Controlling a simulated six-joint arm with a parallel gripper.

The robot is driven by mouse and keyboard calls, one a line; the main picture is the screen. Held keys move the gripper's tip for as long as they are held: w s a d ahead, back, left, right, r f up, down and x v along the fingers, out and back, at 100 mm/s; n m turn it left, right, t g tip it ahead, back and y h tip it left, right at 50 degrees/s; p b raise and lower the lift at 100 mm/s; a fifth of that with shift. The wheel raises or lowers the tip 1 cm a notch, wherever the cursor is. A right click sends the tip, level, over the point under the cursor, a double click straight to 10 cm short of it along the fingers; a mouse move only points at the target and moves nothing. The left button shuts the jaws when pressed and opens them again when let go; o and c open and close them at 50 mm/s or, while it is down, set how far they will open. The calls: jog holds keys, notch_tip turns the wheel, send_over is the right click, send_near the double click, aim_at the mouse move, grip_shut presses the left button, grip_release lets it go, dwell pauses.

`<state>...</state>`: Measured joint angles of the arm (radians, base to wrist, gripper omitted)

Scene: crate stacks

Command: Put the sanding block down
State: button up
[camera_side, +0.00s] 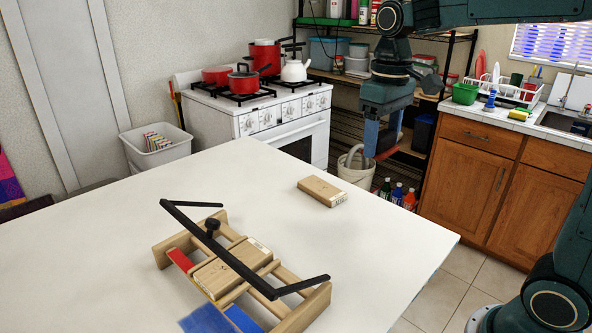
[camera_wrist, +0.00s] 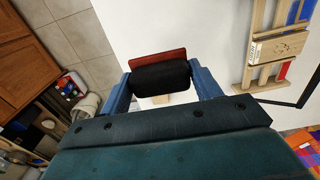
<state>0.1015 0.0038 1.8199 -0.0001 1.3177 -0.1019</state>
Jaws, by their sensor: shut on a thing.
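My gripper (camera_side: 383,138) hangs in the air beyond the far right edge of the white table in the side view. Its blue fingers, also in the wrist view (camera_wrist: 161,85), are shut on the sanding block (camera_wrist: 160,78). The block has a dark, rounded body and a reddish-brown flat plate. In the side view only the reddish-brown edge of the block (camera_side: 388,153) shows clearly below the fingers; the rest is mostly hidden by the gripper. Nothing appears to touch the block from below.
A wooden block (camera_side: 321,191) lies on the white table (camera_side: 110,235). A wooden slatted frame (camera_side: 318,306) with a black bar (camera_side: 235,262), another wooden block (camera_side: 234,266), a red strip (camera_side: 180,259) and blue sheets (camera_side: 207,321) is nearer. Free tabletop lies left and right.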

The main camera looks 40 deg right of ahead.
send_over(367, 234)
notch_tip(367, 234, down, 16)
jog(key=shift+r, duration=0.15)
dwell(0.4)
jog(key=shift+f, duration=2.15)
jog(key=shift+f, duration=0.1)
jog(key=o, duration=0.9)
notch_tip(367, 234, up, 12)
jog(key=shift+r, duration=0.15)
